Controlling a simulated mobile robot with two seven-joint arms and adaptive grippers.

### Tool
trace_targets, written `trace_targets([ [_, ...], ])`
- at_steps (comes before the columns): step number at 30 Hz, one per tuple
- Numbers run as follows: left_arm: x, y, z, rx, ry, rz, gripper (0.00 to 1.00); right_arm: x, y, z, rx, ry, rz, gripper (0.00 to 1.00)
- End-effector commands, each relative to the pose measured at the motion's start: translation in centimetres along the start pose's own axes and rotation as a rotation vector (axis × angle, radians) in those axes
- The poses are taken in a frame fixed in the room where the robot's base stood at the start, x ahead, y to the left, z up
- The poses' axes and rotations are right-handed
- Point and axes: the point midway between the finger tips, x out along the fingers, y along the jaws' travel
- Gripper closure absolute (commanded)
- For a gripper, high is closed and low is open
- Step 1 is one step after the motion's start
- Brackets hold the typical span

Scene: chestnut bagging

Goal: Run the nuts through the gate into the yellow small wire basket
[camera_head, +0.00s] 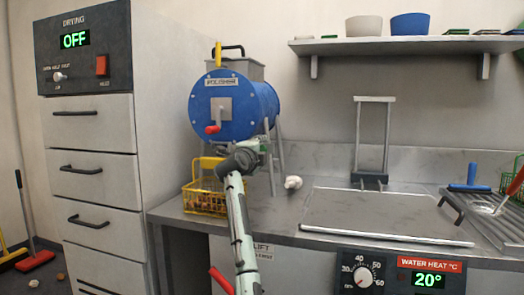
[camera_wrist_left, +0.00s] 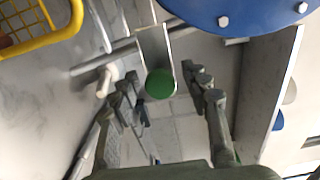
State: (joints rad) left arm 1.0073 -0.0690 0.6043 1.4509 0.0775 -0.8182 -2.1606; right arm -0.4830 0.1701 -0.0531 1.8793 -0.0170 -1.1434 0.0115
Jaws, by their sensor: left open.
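The blue polisher drum (camera_head: 232,105) stands on grey legs on the counter, with a small grey gate plate (camera_head: 221,108) and red handle (camera_head: 213,128) on its front. The drum's edge also shows in the left wrist view (camera_wrist_left: 240,14). The yellow wire basket (camera_head: 204,207) sits below the drum, with reddish-brown contents visible; its corner shows in the left wrist view (camera_wrist_left: 45,43). My left gripper (camera_head: 258,150) is open beside the drum's lower right. In the wrist view, a green round knob (camera_wrist_left: 160,83) on a grey bracket appears between its fingers (camera_wrist_left: 168,92); contact cannot be told.
A small white object (camera_head: 293,182) lies on the counter right of the drum. A flat grey plate (camera_head: 388,215) covers the middle counter. A rack with a blue-handled tool (camera_head: 469,187) stands at right. The drying cabinet (camera_head: 95,150) stands at left.

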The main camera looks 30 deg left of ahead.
Motion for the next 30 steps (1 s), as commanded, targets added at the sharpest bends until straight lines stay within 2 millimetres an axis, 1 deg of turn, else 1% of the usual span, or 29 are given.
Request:
trace_targets([
  [4, 0.0, 0.0, 0.0, 0.000, 0.000, 0.000, 0.53, 0.0, 0.0, -0.2, 0.001, 0.003, 0.000, 0.48],
  [5, 0.0, 0.0, 0.0, 0.000, 0.000, 0.000, 0.56, -0.1, 0.0, -0.2, 0.001, 0.003, 0.000, 0.48],
  [15, 0.0, 0.0, 0.0, 0.000, -0.001, 0.000, 0.98, -0.2, 0.1, -0.3, 0.002, 0.005, 0.002, 0.48],
  [16, 0.0, 0.0, 0.0, 0.000, -0.001, -0.001, 1.00, -0.2, 0.1, -0.3, 0.002, 0.005, 0.002, 0.48],
  [25, 0.0, -0.1, 0.2, 0.001, -0.003, -0.003, 1.00, -0.2, 0.2, -0.4, 0.003, 0.006, 0.003, 0.48],
  [30, 0.2, -1.4, 1.9, 0.008, -0.015, -0.025, 1.00, -0.3, 0.2, -0.4, 0.003, 0.009, 0.002, 0.48],
])
